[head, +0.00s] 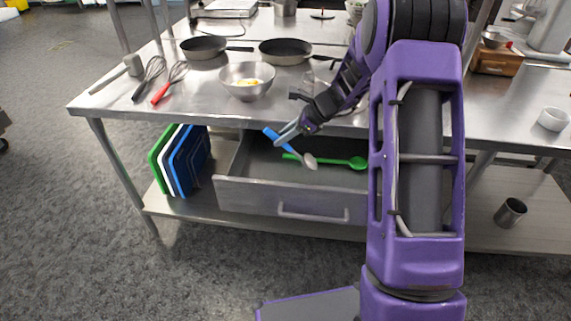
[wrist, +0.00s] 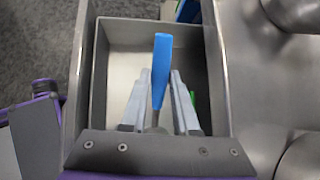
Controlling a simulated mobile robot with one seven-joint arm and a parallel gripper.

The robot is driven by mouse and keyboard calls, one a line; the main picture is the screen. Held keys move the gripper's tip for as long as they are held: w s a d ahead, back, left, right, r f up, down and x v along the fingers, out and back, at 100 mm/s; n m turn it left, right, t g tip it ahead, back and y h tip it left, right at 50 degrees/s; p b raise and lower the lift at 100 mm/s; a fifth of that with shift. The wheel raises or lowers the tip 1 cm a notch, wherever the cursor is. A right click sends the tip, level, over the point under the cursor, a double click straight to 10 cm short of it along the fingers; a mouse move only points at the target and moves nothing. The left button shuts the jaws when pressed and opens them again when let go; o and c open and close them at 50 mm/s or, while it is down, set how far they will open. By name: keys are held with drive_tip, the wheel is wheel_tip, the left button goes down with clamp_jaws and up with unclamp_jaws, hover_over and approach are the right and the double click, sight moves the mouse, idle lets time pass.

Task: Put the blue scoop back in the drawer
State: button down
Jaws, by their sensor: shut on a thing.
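The blue scoop (head: 271,133) has a blue handle and a pale bowl; its handle also shows in the wrist view (wrist: 162,65). My gripper (head: 287,136) is shut on the scoop, with one finger on each side of it in the wrist view (wrist: 161,88). The scoop is tilted, bowl end down, over the open drawer (head: 248,196). I cannot tell whether the bowl touches the drawer floor. The drawer is pulled out below the table top, and its grey walls surround the scoop in the wrist view (wrist: 98,75).
A green spoon (head: 340,162) lies in the drawer. Cutting boards (head: 180,160) stand left of the drawer. A metal cup (head: 510,212) is on the lower shelf.

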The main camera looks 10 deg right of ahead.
wheel_tip(320, 180, down, 6)
drive_tip(key=shift+f+b, duration=0.2)
drive_tip(key=shift+b, duration=0.2)
drive_tip(key=shift+f, duration=0.1)
drive_tip(key=c, duration=0.7)
unclamp_jaws()
drive_tip(key=p+v, duration=0.1)
drive_tip(key=v, duration=1.1)
